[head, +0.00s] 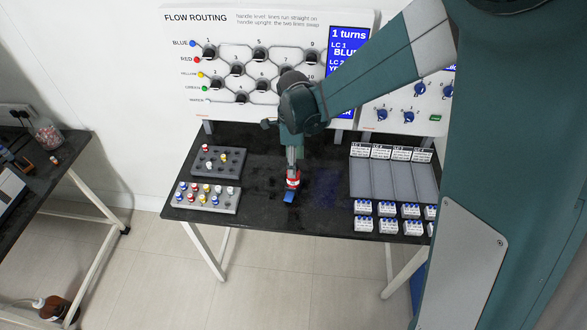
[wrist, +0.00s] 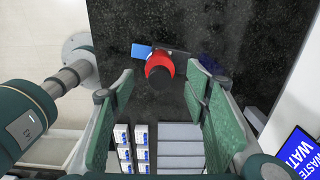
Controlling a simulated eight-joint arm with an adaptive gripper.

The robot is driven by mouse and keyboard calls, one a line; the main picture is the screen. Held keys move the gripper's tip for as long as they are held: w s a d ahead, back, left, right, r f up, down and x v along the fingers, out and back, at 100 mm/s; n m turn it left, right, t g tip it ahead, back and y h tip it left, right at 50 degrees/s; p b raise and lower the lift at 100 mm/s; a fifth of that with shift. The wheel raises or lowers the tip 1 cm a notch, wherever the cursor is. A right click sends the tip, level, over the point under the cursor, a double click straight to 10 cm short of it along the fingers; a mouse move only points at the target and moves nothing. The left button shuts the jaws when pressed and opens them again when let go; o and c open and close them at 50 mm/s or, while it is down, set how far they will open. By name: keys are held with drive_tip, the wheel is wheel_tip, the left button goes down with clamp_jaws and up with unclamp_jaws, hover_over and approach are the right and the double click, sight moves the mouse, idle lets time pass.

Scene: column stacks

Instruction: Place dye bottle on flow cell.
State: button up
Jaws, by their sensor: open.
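A red dye bottle (head: 293,183) with a dark top stands upright near the middle of the black table; the wrist view shows it from above (wrist: 153,62). A small blue block (head: 289,197) sits at its base, and in the wrist view this blue piece (wrist: 141,51) continues right as a dark bar behind the bottle. This looks like the flow cell; whether the bottle rests on it or just beside it I cannot tell. My gripper (head: 294,167) is open directly above the bottle. In the wrist view its fingers (wrist: 161,88) lie on either side of the bottle with gaps.
Two grey racks of small coloured-cap bottles (head: 218,174) (head: 181,207) stand on the left. A grey tray with labelled lanes (head: 372,182) and several blue-and-white blocks (head: 388,226) are on the right. A flow routing panel (head: 227,28) stands behind. Table around the bottle is mostly clear.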

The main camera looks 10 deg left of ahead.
drive_tip(key=shift+r, duration=2.4)
drive_tip(key=shift+r, duration=0.1)
drive_tip(key=shift+s+d+r, duration=0.1)
drive_tip(key=shift+d+r, duration=0.3)
drive_tip(key=shift+d, duration=0.1)
drive_tip(key=s+d+r+n+t, duration=0.2)
drive_tip(key=s+d+r+n, duration=0.2)
drive_tip(key=d+r, duration=0.3)
drive_tip(key=s+d+r+n+t, duration=0.1)
drive_tip(key=s+d+r+n, duration=0.3)
drive_tip(key=d, duration=0.4)
drive_tip(key=s+d+r+n+t, duration=0.4)
drive_tip(key=s+d+n, duration=0.6)
drive_tip(key=s+d, duration=0.3)
drive_tip(key=shift+s+d, duration=0.3)
